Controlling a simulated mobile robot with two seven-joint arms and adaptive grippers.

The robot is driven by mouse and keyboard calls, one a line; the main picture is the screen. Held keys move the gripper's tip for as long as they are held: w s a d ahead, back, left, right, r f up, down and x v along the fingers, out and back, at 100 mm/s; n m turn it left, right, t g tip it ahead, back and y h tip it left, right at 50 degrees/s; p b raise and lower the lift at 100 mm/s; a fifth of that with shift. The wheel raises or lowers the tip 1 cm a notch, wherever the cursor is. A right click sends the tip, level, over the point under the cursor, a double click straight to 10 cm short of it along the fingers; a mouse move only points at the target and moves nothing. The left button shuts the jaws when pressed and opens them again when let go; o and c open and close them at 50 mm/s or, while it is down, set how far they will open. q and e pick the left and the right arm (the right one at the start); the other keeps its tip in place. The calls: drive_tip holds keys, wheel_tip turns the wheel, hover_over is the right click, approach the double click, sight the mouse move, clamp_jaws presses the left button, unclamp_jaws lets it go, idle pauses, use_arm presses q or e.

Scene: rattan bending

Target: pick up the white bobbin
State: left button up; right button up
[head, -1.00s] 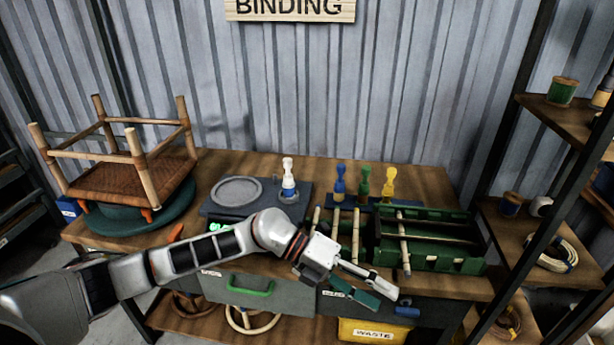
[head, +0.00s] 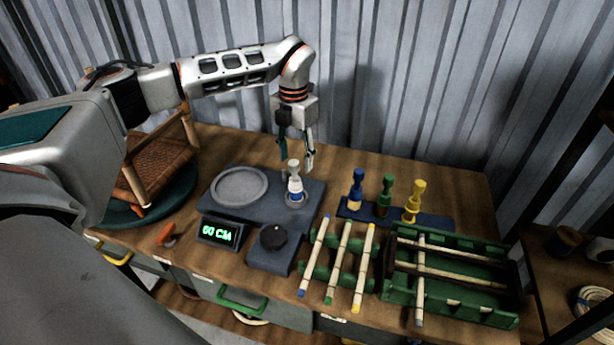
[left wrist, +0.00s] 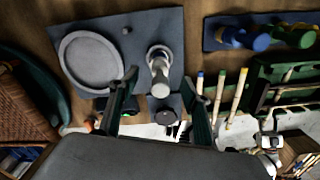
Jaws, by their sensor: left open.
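The white bobbin (head: 295,186), with a blue band low on it, stands upright on a round spot of the dark grey platform, right of the round grey plate. In the left wrist view the bobbin (left wrist: 159,72) shows a little beyond the fingertips, between their lines. My left gripper (head: 296,156) points down from above and behind the bobbin, open and empty, its fingertips close to the bobbin's top. Whether a finger touches it I cannot tell. My right gripper does not show in the head view.
The round plate (head: 239,186) lies left of the bobbin. A display reading 60 CM (head: 220,231) and a black knob (head: 273,237) are in front. Blue (head: 357,190), green (head: 386,196) and yellow (head: 415,203) bobbins stand on a rack to the right. Rattan sticks (head: 345,262) lie nearby.

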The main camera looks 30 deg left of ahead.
sight(296, 179)
use_arm(q)
wheel_tip(296, 179, down, 2)
drive_tip(key=shift+f, duration=0.1)
drive_tip(key=shift+s+f, duration=0.15)
drive_tip(key=shift+f, duration=0.1)
drive_tip(key=shift+f+p, duration=0.6)
drive_tip(key=shift+f, duration=1.95)
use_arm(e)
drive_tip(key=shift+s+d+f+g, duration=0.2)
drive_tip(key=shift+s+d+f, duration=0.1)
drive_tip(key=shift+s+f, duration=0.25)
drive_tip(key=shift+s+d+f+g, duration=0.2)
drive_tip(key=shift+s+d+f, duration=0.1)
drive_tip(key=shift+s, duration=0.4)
use_arm(q)
drive_tip(key=shift+c, duration=0.4)
drive_tip(key=c, duration=1.2)
